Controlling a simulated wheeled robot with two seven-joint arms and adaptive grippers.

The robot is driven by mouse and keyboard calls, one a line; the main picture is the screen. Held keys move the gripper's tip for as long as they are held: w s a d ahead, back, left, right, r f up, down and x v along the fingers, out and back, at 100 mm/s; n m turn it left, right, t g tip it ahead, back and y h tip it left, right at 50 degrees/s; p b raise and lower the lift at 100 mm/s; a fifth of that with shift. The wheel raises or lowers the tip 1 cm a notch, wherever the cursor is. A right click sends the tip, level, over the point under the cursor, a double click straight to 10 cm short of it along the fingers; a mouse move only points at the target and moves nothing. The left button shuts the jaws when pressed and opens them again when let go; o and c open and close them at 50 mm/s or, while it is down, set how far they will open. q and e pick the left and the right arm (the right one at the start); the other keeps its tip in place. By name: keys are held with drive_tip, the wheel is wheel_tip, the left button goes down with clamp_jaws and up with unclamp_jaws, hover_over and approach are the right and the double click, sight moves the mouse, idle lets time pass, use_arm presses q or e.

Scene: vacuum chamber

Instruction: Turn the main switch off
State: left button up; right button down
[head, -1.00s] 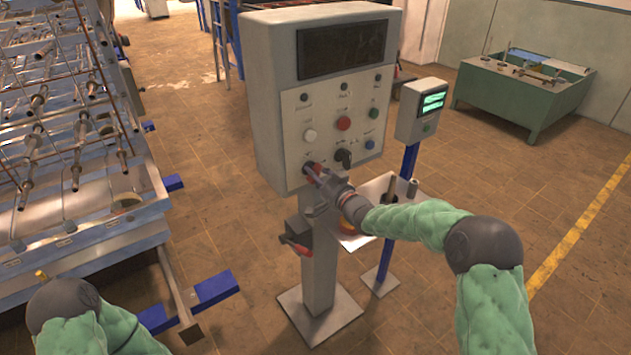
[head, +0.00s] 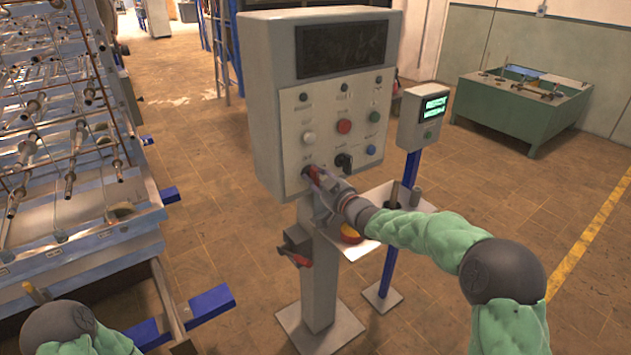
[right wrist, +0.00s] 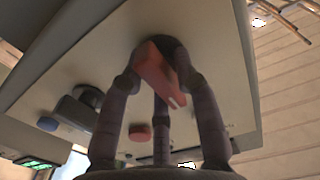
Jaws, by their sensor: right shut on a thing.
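The grey control cabinet (head: 268,110) stands on a post, with a light panel of knobs and buttons below a dark display. A red switch handle (head: 314,175) sits at the panel's lower left corner. It also shows in the right wrist view (right wrist: 160,72), on a dark round base, slanting between the fingers. My right gripper (head: 318,185) is shut on this red handle, with its fingers around it close to the panel face. The fingers partly hide the handle, and its position marks are not readable. My left gripper is out of view.
A black knob (head: 344,162), a red button (head: 344,126) and a blue button (head: 371,150) are near the gripper. A red lever (head: 298,260) sits on the post below. A small display box (head: 421,120) stands to the right. Racks of rods (head: 70,150) fill the left.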

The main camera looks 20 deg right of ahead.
drive_tip(key=shift+d+f, duration=0.1)
drive_tip(key=shift+f, duration=0.1)
idle(0.3)
drive_tip(key=c, duration=1)
unclamp_jaws()
drive_tip(key=shift+d, duration=0.1)
drive_tip(key=shift+c, duration=0.2)
drive_tip(key=shift+r, duration=0.1)
drive_tip(key=v, duration=1.2)
